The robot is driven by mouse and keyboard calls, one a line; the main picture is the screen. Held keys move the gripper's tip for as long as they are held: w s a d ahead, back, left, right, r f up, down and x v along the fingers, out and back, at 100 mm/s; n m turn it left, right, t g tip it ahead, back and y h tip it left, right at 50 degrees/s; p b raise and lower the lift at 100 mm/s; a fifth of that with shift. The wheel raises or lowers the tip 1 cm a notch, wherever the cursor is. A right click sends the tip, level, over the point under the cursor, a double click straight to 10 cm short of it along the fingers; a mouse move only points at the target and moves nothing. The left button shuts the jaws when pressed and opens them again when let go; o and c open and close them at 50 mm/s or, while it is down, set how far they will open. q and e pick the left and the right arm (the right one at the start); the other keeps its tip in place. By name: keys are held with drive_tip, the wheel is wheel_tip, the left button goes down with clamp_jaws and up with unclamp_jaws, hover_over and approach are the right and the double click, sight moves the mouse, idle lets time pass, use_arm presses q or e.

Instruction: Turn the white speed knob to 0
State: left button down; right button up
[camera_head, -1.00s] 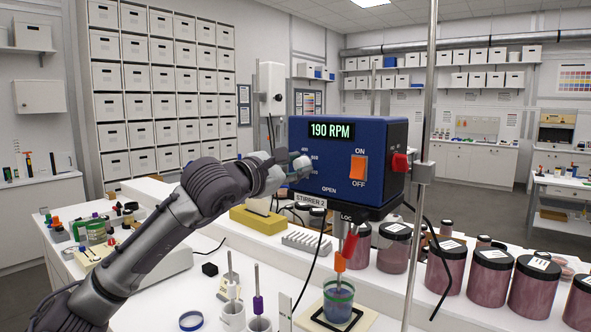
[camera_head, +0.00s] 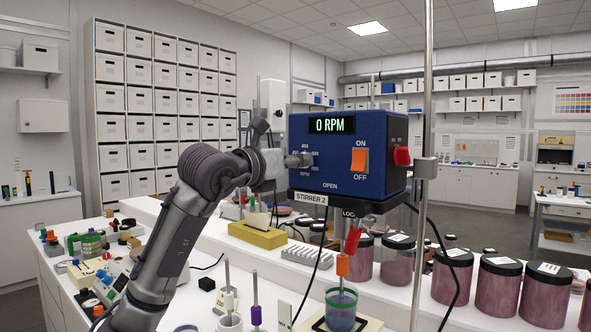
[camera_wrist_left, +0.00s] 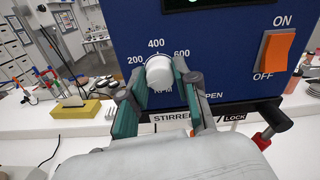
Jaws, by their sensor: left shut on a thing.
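The blue stirrer unit (camera_head: 330,180) hangs on a metal rod, and its display (camera_head: 332,125) reads 0 RPM. In the left wrist view the white speed knob (camera_wrist_left: 158,70) sits on the blue front panel among the marks 200, 400 and 600. My left gripper (camera_wrist_left: 158,84) has its green-padded fingers on either side of the knob and is shut on it. In the head view my left gripper (camera_head: 298,160) is at the left part of the panel and mostly hides the knob. My right gripper is not in view.
An orange ON/OFF switch (camera_head: 359,160) and a red side knob (camera_head: 401,156) are on the unit. Below it a red-and-orange shaft (camera_head: 343,262) reaches into a beaker (camera_head: 341,308). Several dark-lidded pigment jars (camera_head: 451,277) stand to the right. A yellow block (camera_head: 258,235) lies behind my arm.

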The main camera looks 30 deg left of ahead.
use_arm(q)
drive_tip(key=shift+n+b, duration=0.3)
drive_tip(key=shift+n, duration=0.5)
drive_tip(key=c, duration=0.8)
unclamp_jaws()
drive_tip(key=shift+c, duration=0.2)
drive_tip(key=s+a, duration=0.1)
drive_tip(key=s, duration=1.1)
